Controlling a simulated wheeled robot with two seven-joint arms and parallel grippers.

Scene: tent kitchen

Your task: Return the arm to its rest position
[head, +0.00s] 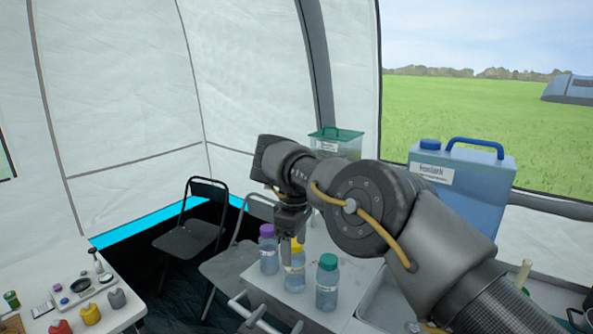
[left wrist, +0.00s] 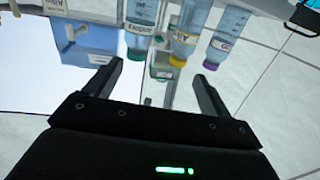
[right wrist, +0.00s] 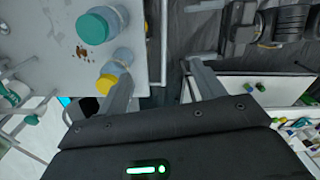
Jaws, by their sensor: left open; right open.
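My right arm reaches in from the right in the head view, and its gripper (head: 288,245) points down at the bottles. In the right wrist view my right gripper (right wrist: 163,78) is open, with a yellow-capped bottle (right wrist: 112,72) by its left finger; I cannot tell if they touch. A teal-capped bottle (right wrist: 103,27) stands beyond. My left gripper (left wrist: 158,75) is open and empty in its wrist view, with bottles beyond its fingers. In the head view, a purple-capped bottle (head: 268,255), a yellow-capped bottle (head: 294,275) and a green-capped bottle (head: 327,285) stand on the table.
A blue jug (head: 475,185) and a green-lidded container (head: 337,145) stand behind my right arm. Folding chairs (head: 190,235) stand left of the table. A side table (head: 65,310) at lower left holds small containers. A sink (head: 384,308) lies below my arm.

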